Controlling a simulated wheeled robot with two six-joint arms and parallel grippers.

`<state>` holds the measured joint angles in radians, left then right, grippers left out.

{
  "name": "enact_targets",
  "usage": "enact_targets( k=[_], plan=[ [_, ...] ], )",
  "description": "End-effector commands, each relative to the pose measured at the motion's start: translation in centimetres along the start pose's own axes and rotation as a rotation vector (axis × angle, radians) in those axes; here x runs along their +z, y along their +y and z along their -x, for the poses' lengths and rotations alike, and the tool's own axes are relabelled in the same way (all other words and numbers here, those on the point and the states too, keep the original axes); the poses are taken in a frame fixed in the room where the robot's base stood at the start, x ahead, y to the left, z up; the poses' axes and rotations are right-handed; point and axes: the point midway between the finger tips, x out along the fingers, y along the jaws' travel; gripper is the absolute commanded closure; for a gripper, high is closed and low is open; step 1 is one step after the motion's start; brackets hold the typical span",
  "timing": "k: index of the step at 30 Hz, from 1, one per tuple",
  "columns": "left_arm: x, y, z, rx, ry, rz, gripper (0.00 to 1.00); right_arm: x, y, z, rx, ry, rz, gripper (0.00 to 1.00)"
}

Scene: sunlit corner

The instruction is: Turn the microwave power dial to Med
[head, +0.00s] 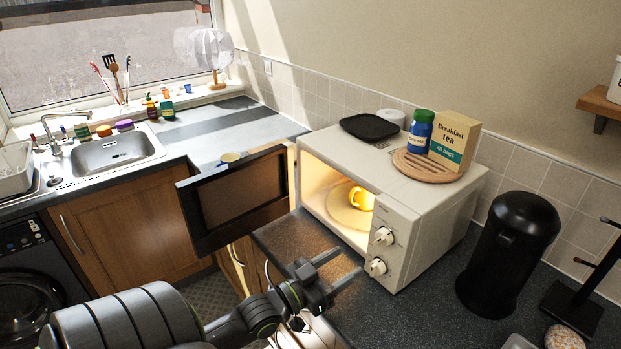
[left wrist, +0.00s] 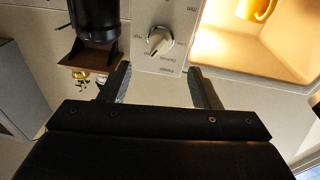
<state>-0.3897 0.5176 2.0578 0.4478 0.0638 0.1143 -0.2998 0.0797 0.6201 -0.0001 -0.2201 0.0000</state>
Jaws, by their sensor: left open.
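The white microwave (head: 440,205) stands on the dark counter with its door (head: 238,195) swung open and its inside lit. Its control panel has an upper dial (head: 383,236) and a lower dial (head: 375,267). In the left wrist view, which is upside down, a dial (left wrist: 158,41) with a Power label shows beyond the fingertips; its exact setting is too small to tell. My left gripper (head: 350,262) is open and empty in front of the panel, apart from the dials; its fingers (left wrist: 159,78) also show in the left wrist view. My right gripper is not in view.
A yellow mug (head: 360,198) sits on the turntable inside. A tea box (head: 454,141), a blue jar (head: 420,131) and a black plate (head: 369,127) are on top. A black bin (head: 508,250) stands to the right. The open door lies left of my gripper.

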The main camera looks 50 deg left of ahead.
Motion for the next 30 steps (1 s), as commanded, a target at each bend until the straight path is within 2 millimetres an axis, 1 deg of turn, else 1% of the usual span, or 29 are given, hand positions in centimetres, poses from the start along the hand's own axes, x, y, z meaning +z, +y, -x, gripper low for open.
enact_targets(
  k=[1,6,9,12,18,30],
  plan=[
    [0.0,0.0,1.1,0.000,-0.004,0.000,0.43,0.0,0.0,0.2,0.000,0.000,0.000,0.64],
    [0.1,0.0,4.2,0.000,-0.005,0.001,0.43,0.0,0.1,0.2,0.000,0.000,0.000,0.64],
    [0.1,0.0,5.7,0.000,-0.004,0.000,0.43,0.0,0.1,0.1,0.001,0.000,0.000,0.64],
    [0.1,0.0,6.7,0.000,-0.003,0.000,0.43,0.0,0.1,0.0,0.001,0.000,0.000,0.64],
    [0.0,0.0,7.6,0.000,0.000,0.001,0.43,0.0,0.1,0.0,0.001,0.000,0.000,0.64],
    [0.0,0.0,7.7,0.000,0.000,0.001,0.43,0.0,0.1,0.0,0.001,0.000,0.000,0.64]
  ],
)
